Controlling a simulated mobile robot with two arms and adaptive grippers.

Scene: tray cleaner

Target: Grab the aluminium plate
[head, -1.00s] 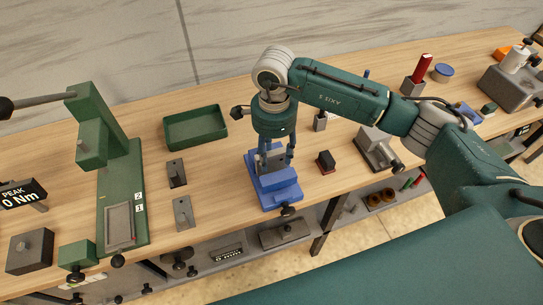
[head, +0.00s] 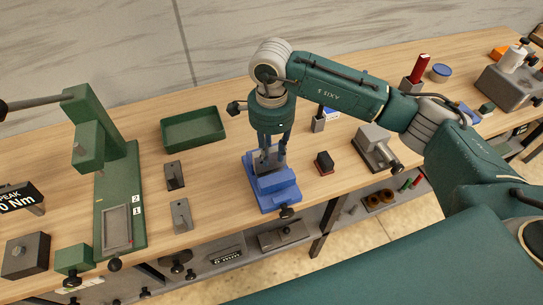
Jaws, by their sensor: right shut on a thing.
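My right gripper (head: 272,156) points down at the blue vise-like fixture (head: 277,196) in the middle of the bench. It is shut on a grey plate (head: 266,160) that stands at the fixture; the fingers and fixture hide part of the plate. I cannot tell if the plate still touches the fixture. Two more small plates with a hole lie flat on the bench to the left: a darker one (head: 174,176) and a lighter grey one (head: 181,217). Which plate is aluminium is not labelled. My left gripper is not in view.
A green tray (head: 193,129) stands behind left. A green press (head: 120,190) stands farther left, with a dark block (head: 25,257) near the front edge. A small black and red block (head: 324,163) and a grey clamp (head: 375,145) are to the right.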

